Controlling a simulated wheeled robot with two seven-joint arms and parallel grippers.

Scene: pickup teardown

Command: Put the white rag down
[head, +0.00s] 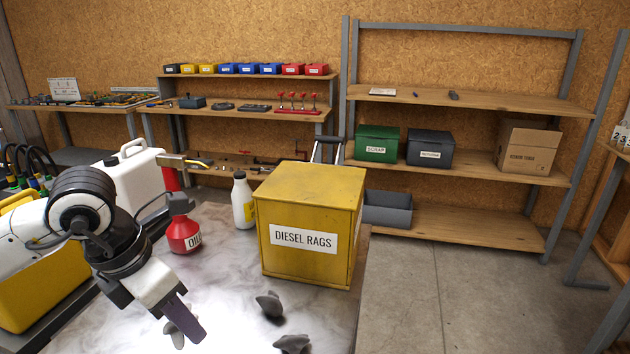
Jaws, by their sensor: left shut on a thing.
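My left gripper (188,325) reaches in from the left, pointing down over the front of the pale, marbled worktop (225,285). It is shut on the white rag (174,336), a small light grey-white piece showing beside and below the fingers. The fingers hide part of the rag, and I cannot tell whether it touches the worktop. A yellow box labelled DIESEL RAGS (300,230) stands to the right and behind the gripper, with its top closed. My right gripper is not in view.
Two dark grey rags (270,304) (292,343) lie right of the gripper. A red oil can (184,235), a white bottle (243,203) and a white jug (130,180) stand behind it. A grey shelf holds a green SCRAP bin (377,144). The floor at right is clear.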

